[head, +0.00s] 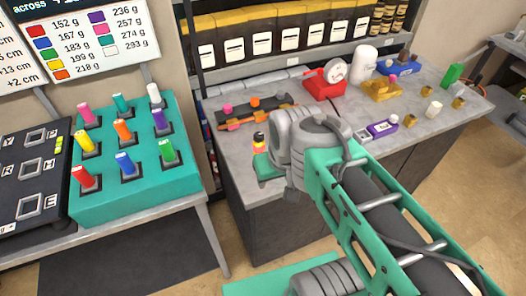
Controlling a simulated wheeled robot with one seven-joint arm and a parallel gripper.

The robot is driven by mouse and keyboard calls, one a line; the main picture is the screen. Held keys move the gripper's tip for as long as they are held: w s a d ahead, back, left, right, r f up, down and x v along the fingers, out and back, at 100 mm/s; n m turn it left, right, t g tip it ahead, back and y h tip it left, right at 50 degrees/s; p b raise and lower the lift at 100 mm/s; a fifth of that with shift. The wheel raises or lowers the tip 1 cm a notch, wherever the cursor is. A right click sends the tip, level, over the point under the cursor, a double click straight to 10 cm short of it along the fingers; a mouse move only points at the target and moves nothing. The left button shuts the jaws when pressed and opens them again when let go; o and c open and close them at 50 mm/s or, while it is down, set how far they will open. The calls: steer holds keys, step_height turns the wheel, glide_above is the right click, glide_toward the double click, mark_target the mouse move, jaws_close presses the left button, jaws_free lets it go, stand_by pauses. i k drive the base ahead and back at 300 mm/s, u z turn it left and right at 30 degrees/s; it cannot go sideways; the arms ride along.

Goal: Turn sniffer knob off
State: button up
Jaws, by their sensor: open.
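I cannot tell for certain which part is the sniffer knob. A dark and orange assembly with pink knobs (250,110) lies on the left of the grey bench. A red unit with a round gauge (322,86) stands behind it, and a small purple device (382,129) lies further right. My gripper (264,168) is over the bench's front left edge, its green part visible and its fingertips mostly hidden behind the wrist. It is open. A small yellow, pink and black piece (259,145) shows just above it; I cannot tell whether they touch.
A white cylinder (364,66), a gold block (382,90), a blue box (400,65) and a green block (452,75) stand on the bench (440,115). At left, a teal block (105,201) holds several coloured pegs. My arm covers the bench's front middle.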

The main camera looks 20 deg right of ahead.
mark_target(259, 136)
steer(key=z, duration=0.55)
steer(key=k, duration=0.8)
steer(key=u, duration=1.3)
steer(key=i, duration=0.5)
